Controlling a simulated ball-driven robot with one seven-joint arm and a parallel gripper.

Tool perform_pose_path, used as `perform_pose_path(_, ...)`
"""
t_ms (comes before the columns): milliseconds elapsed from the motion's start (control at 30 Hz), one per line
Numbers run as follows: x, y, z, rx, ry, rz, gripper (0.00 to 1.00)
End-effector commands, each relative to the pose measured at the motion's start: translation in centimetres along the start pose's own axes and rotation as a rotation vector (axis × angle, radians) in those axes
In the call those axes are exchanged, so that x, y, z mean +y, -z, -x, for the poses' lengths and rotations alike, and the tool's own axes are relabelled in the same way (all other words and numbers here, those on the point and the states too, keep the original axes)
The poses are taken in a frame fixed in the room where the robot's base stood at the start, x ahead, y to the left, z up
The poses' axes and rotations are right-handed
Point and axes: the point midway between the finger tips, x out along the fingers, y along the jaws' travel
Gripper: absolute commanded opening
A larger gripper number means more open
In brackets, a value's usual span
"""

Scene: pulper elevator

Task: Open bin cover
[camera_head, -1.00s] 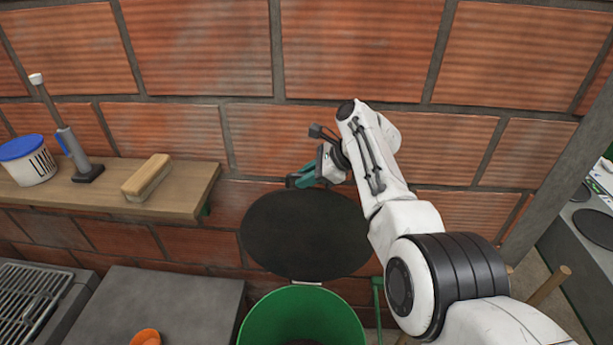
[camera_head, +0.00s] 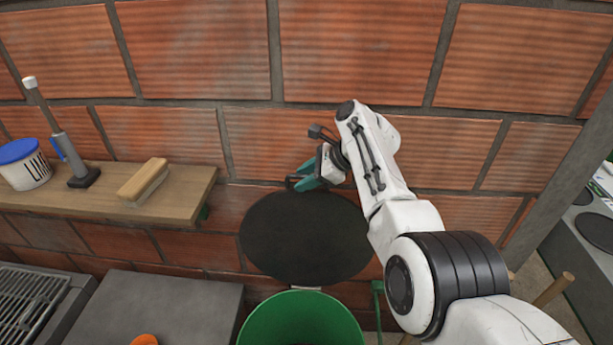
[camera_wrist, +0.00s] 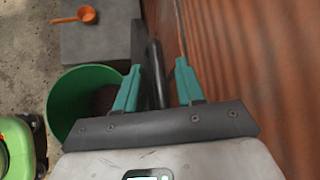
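The round black bin cover (camera_head: 305,240) stands raised behind the green bin (camera_head: 262,325), next to the brick wall. The bin's mouth is uncovered, with a dark inside. My gripper (camera_head: 308,180) is at the cover's top edge. In the wrist view my gripper (camera_wrist: 157,82) has its two teal fingers apart, with a dark bar (camera_wrist: 156,75) between them, seemingly part of the cover. I cannot tell whether either finger touches it. The green bin (camera_wrist: 72,88) shows to the left of the fingers.
A wooden shelf (camera_head: 95,206) on the left wall holds a brush (camera_head: 143,180), a grey tool (camera_head: 72,160) and a white bucket (camera_head: 26,170). A grey block (camera_head: 165,300) stands left of the bin. The brick wall (camera_wrist: 240,60) is close to my gripper's right.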

Motion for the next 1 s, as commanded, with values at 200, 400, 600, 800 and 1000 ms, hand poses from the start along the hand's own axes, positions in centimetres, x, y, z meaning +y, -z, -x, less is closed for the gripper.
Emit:
perform_pose_path(200, 0.0, -0.1, 0.8, -0.002, -0.001, -0.001, 0.38)
perform_pose_path(400, -0.1, -0.2, 3.2, -0.001, 0.003, -0.001, 0.38)
perform_pose_path(600, -0.1, 0.1, 6.3, 0.000, 0.003, 0.000, 0.38)
perform_pose_path(800, -0.1, 0.1, 9.2, 0.000, 0.002, 0.001, 0.38)
perform_pose_path(1000, -0.1, 0.1, 10.6, 0.000, 0.001, 0.000, 0.38)
